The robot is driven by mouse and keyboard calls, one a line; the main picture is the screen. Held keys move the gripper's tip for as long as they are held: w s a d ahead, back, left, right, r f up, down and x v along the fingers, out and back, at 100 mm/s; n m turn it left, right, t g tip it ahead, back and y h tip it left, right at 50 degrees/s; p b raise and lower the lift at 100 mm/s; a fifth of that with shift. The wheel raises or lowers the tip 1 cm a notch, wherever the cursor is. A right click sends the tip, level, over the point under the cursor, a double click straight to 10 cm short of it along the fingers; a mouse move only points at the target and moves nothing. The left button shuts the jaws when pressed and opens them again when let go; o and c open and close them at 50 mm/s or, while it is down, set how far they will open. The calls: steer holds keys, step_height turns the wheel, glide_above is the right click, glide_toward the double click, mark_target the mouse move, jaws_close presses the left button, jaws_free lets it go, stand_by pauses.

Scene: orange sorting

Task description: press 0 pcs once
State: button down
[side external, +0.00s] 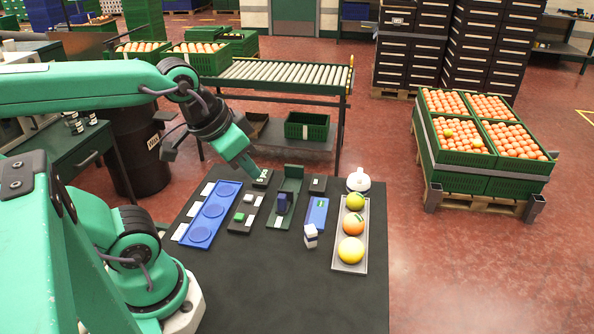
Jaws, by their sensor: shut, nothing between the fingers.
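My gripper (250,170) is shut and empty, pointing down at the far side of the black table. Its tip is right beside a small black box (263,180) with light marks on its face. I cannot tell whether the tip touches it. A black panel (240,226) nearer the camera carries small green and white blocks or keys (248,198). No lettering reading "0 pcs" is legible, so I cannot tell which part bears it.
A blue tray (207,217) with round wells lies left. A green stand (291,185) holds a dark blue block (282,203). Right are a blue holder (316,211), a white-and-blue box (311,237), a fruit tray (351,268) and a white domed object (358,180). The table's front is clear.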

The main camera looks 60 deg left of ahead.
steer(key=shift+w+a, duration=0.1)
steer(key=m+g, duration=0.6)
steer(key=m, duration=0.3)
glide_above(248, 197)
step_height(248, 197, down, 8)
steer(key=shift+f, duration=0.15)
step_height(248, 197, down, 14)
steer(key=shift+r, duration=0.15)
stand_by(0.6)
